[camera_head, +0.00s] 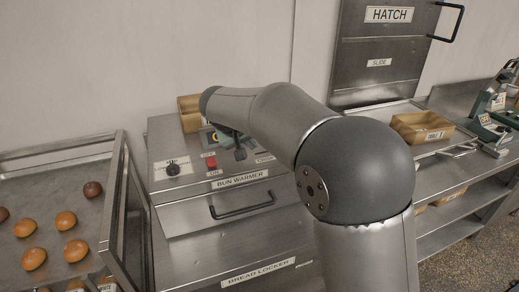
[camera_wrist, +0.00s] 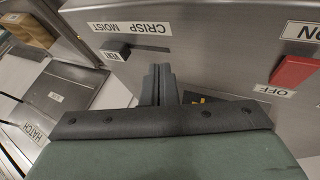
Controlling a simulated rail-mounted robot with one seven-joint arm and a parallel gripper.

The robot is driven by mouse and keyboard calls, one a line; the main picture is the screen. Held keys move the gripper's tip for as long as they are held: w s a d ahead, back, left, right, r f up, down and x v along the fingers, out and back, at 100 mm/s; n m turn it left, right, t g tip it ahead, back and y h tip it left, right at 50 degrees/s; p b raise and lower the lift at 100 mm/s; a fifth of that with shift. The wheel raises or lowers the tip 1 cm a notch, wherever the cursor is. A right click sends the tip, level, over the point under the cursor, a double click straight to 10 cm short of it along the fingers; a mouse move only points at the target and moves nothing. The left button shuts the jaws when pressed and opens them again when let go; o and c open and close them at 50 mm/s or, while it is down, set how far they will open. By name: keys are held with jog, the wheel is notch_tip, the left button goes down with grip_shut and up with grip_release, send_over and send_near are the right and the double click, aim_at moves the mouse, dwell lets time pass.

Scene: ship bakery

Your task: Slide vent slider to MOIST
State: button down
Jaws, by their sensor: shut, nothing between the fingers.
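The vent slider (camera_wrist: 118,49) is a small black knob on a slot in the steel front of the bun warmer (camera_head: 190,203). The knob sits in the left part of the slot in that picture, with the bare slot running to the right. My gripper (camera_wrist: 159,72) is shut and empty, its dark fingertips just right of and below the knob; I see a gap between them. In the head view my gripper (camera_head: 241,152) is partly hidden by my arm, and the slider cannot be made out.
A red switch (camera_wrist: 293,71) with ON and OFF labels is at the right in the wrist view. A black dial (camera_head: 173,169) is on the warmer's left.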

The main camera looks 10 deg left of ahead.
jog(key=b+v, duration=0.1)
jog(key=v, duration=0.6)
jog(key=shift+d, duration=0.25)
jog(key=shift+d+r, duration=0.1)
jog(key=s+d+f+m+g, duration=0.1)
jog(key=s+d+f+g, duration=0.15)
jog(key=s+d, duration=0.5)
jog(key=s+d+f+m+g, duration=0.1)
jog(key=s+d+f, duration=0.35)
jog(key=d, duration=0.65)
jog(key=s+d+f+m+g+y, duration=0.1)
jog(key=s+d+f, duration=0.3)
jog(key=s, duration=0.5)
jog(key=s+d+f+m+g+y, duration=0.1)
jog(key=s+d+f+y, duration=0.1)
jog(key=s+f, duration=0.3)
jog(key=s+d, duration=0.1)
jog(key=s, duration=0.3)
jog(key=shift+d+f+g, duration=0.35)
jog(key=shift+f, duration=0.05)
